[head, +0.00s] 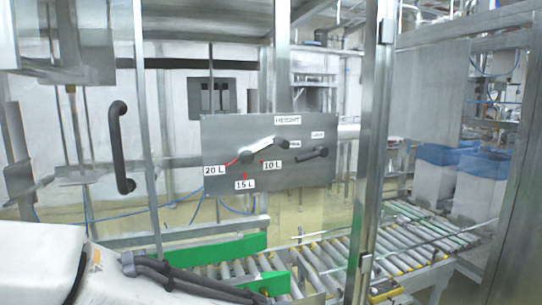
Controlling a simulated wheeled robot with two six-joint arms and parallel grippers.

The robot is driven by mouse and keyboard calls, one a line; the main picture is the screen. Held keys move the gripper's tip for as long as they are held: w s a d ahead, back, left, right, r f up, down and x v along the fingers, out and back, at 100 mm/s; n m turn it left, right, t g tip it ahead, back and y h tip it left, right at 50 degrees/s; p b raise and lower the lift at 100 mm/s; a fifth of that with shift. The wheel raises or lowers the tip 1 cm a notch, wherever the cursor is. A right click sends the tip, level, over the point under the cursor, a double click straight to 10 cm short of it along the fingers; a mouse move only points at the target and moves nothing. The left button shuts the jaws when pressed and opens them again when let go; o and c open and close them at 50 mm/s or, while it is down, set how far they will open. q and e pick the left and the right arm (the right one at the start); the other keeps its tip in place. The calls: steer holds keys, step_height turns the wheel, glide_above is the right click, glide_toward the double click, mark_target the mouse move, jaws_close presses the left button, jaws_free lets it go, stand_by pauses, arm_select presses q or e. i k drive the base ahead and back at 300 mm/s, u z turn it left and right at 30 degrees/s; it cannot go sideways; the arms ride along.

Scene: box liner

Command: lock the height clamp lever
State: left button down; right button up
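A grey metal panel (215,135) stands ahead in the head view, with a label "HEIGHT" at its top. The small black clamp lever (311,154) is on its right side. The lever lies nearly level, its left end slightly lower, below two small labels; the upper one (318,135) seems to read "LOCK". The other label, by the lever's left, is too small to read surely. Left of it is the height crank (262,149), a pale arm with a black knob at its upper right end. A red pointer (232,162) aims towards "20 L". Neither gripper is in view.
A steel post (371,150) rises just right of the panel, and a thinner post (147,130) stands to its left. A black door handle (119,150) is farther left. A roller conveyor (320,262) with green guides (218,250) runs below. Blue-lined boxes (425,180) stand at right.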

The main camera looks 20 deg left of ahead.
mark_target(318, 151)
steer(key=u, duration=0.05)
steer(key=k, duration=0.35)
steer(key=z, duration=0.65)
steer(key=i, duration=0.75)
steer(key=u, duration=1.35)
